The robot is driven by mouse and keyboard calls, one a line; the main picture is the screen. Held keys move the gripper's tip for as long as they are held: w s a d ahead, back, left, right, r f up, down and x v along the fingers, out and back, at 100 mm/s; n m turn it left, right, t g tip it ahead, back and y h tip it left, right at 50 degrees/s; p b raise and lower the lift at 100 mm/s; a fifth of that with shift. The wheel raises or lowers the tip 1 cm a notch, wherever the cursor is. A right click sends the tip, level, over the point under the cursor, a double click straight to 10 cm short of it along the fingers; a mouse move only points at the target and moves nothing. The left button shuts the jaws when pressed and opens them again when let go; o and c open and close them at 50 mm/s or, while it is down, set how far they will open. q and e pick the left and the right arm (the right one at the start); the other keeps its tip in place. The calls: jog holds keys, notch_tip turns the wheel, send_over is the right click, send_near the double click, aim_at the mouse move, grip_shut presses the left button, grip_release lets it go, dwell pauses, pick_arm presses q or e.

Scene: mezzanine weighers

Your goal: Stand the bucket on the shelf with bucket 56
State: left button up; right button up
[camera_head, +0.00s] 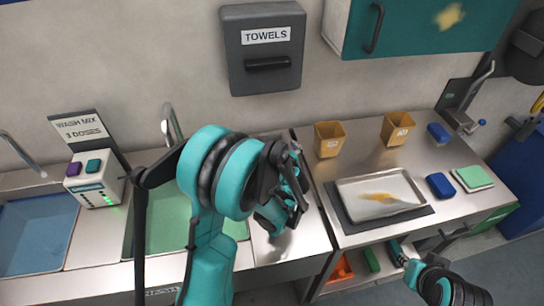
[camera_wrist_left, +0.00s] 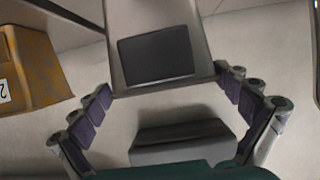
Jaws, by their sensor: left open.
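Two yellow-orange buckets with white labels stand upright on the steel counter, a left one (camera_head: 330,139) and a right one (camera_head: 397,128). Their numbers are too small to read in the head view. My left gripper (camera_head: 292,185) is open and empty, left of the buckets. In the left wrist view its fingers (camera_wrist_left: 167,92) are spread wide with nothing between them. A yellow bucket (camera_wrist_left: 38,65) with a partly cut-off label shows there at the left edge, outside the fingers. My right gripper (camera_head: 403,252) is low at the counter's front; its jaws are unclear. I cannot make out bucket 56.
A steel tray (camera_head: 350,190) with a yellow smear lies on the counter, near blue blocks (camera_head: 440,186) and a green-topped pad (camera_head: 473,178). Below the counter, an orange item (camera_head: 341,270) and a green item (camera_head: 371,259) sit on a low shelf. A towel dispenser (camera_head: 264,80) hangs behind.

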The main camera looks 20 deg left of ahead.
aim_at(270, 138)
pick_arm(q)
jog(key=x, duration=0.3)
jog(key=b+x, duration=0.1)
jog(key=x, duration=0.1)
jog(key=shift+w+a+r, duration=0.15)
jog(key=shift+w+a, duration=0.05)
jog(key=shift+a, duration=0.2)
jog(key=shift+s+r, duration=0.1)
jog(key=shift+c, duration=0.9)
jog(key=shift+s+d, duration=0.1)
jog(key=c, duration=1.2)
